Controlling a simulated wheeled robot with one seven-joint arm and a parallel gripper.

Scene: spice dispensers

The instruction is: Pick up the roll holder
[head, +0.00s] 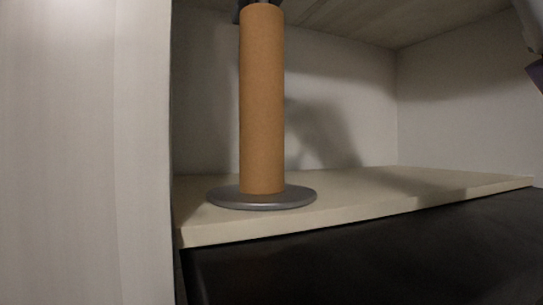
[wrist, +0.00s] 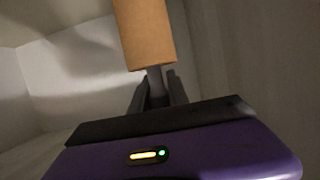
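The roll holder (head: 262,110) stands upright on the shelf in the head view. It has a tall brown cardboard roll on a flat round grey base (head: 245,203). In the wrist view the brown roll (wrist: 145,35) shows at the top, with a thin grey post (wrist: 155,80) coming out of its end. My gripper (wrist: 156,88) has its two dark fingers close on either side of this post and appears shut on it. In the head view, dark parts of my gripper (head: 243,9) show at the top of the roll, cut off by the picture edge.
The holder is inside a cabinet on a pale shelf (head: 400,195). A side panel (head: 90,150) stands close on the left, and the cabinet's top (head: 380,20) is overhead. The shelf to the right is clear. A dark front (head: 380,255) lies below the shelf.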

